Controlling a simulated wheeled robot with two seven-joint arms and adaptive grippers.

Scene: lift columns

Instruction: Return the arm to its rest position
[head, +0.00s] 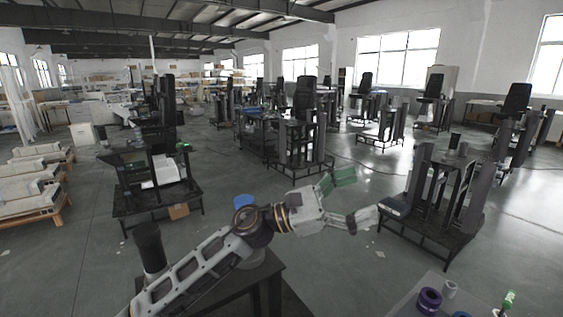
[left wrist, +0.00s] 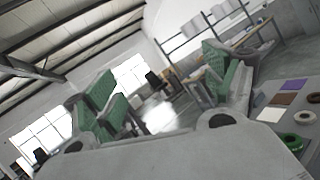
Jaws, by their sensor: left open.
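My left arm reaches in from the lower left of the head view. Its gripper (head: 352,198) is held up in the air above the floor, with the fingers spread apart and nothing between them. In the left wrist view the two green-padded fingers of the left gripper (left wrist: 160,92) stand wide apart, and the room's windows and roof show between and beyond them. The left gripper touches nothing. My right gripper is in neither view.
A dark table (head: 272,292) stands below my arm. A black column unit (head: 450,195) stands to the right. Open floor (head: 330,260) lies between.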

